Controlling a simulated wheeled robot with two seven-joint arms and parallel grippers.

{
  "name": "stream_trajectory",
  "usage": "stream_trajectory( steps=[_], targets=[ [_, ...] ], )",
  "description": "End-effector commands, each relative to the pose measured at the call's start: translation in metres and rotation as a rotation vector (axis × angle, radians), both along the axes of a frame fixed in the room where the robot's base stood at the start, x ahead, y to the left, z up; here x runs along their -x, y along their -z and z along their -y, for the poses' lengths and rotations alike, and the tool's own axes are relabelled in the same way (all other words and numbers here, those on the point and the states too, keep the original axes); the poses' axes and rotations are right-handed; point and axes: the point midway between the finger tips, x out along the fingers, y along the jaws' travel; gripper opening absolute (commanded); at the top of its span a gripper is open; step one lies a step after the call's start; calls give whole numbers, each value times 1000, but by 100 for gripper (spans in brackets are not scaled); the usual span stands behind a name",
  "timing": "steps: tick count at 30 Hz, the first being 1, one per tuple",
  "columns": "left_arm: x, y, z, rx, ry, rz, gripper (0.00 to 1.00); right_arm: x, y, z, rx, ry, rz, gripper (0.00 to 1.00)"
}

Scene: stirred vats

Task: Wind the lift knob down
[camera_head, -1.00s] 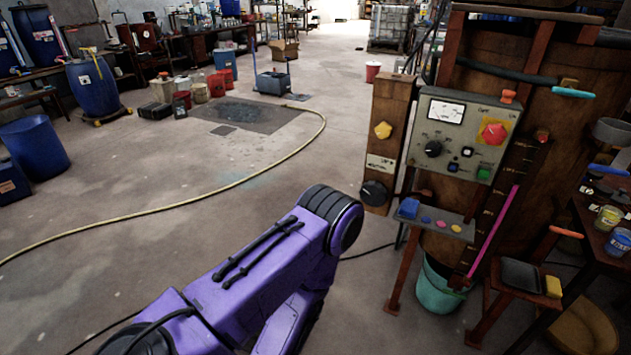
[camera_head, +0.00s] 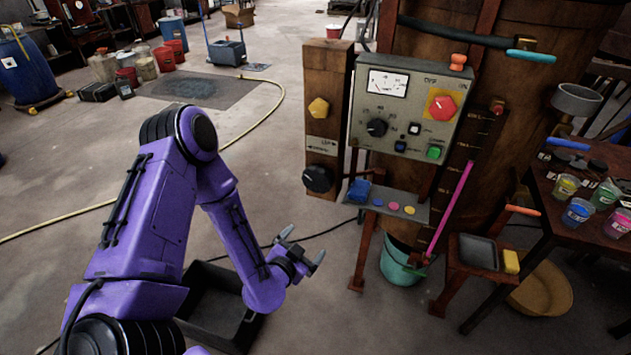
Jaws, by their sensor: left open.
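A wooden post (camera_head: 328,80) stands left of the control panel in the head view. It carries a yellow knob (camera_head: 318,108), a small white label (camera_head: 321,143) with print too small to read surely, and a round black knob (camera_head: 318,179) below the label. I cannot tell for sure which is the lift knob. My left gripper (camera_head: 302,246) is open and empty, below and slightly left of the black knob in the picture, apart from it. My right gripper is out of view.
The grey control panel (camera_head: 408,85) has a gauge, a black dial and a red knob. A small shelf (camera_head: 385,203) juts out below it, above a teal bucket (camera_head: 398,266). A black bin (camera_head: 215,305) stands on the floor behind my left arm. A hose (camera_head: 262,122) crosses open floor.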

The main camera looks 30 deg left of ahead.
Motion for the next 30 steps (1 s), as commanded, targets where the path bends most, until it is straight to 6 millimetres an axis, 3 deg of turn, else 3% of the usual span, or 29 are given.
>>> stream_trajectory(
  steps=[1,3,7,11,21,30],
  targets=[
    [-19,-24,-11,-87,1,99,100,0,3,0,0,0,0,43],
    [-35,-52,-24,-208,-1,200,100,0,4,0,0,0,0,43],
    [-47,-80,-38,-336,-21,288,100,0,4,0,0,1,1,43],
    [-61,-86,-44,-362,-25,300,100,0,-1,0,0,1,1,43],
    [-130,-84,-60,-360,-24,296,100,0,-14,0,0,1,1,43],
    [-148,-83,-64,-356,-21,295,100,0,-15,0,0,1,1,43]
  ],
)
